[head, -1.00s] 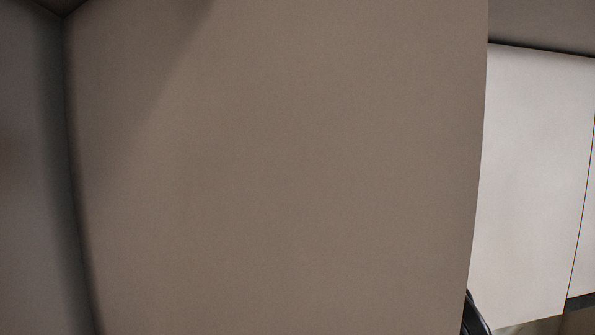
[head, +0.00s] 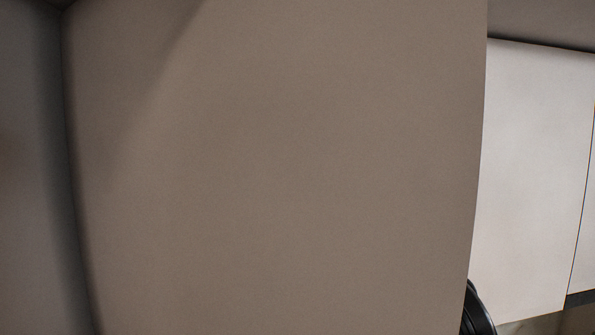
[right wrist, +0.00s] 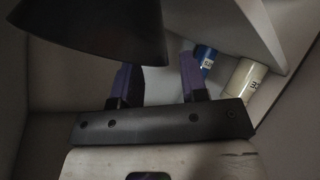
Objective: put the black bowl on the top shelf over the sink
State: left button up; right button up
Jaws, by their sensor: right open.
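A dark, smooth, flared shape, which looks like the black bowl (right wrist: 95,30), fills the upper left of the right wrist view, very close to the camera. My right gripper (right wrist: 160,72) is open, with its two purple-dark fingers apart. The dark shape overlaps the tip of the left-hand finger in the picture; I cannot tell whether they touch. The gap between the fingers shows no clear object in it. In the head view a large brown-grey panel blocks most of the scene, so the sink and shelf cannot be made out. My left gripper is not in view.
A blue labelled container (right wrist: 206,58) and a cream labelled container (right wrist: 246,78) lie to the right of my right gripper, by a pale surface (right wrist: 238,28). In the head view the brown panel (head: 280,170) stands very close, with white cabinet fronts (head: 530,180) beyond it at right.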

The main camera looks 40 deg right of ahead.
jog(key=b+v, duration=0.3)
jog(key=v, duration=0.6)
jog(key=shift+s, duration=0.3)
jog(key=shift+r, duration=0.1)
dwell(0.9)
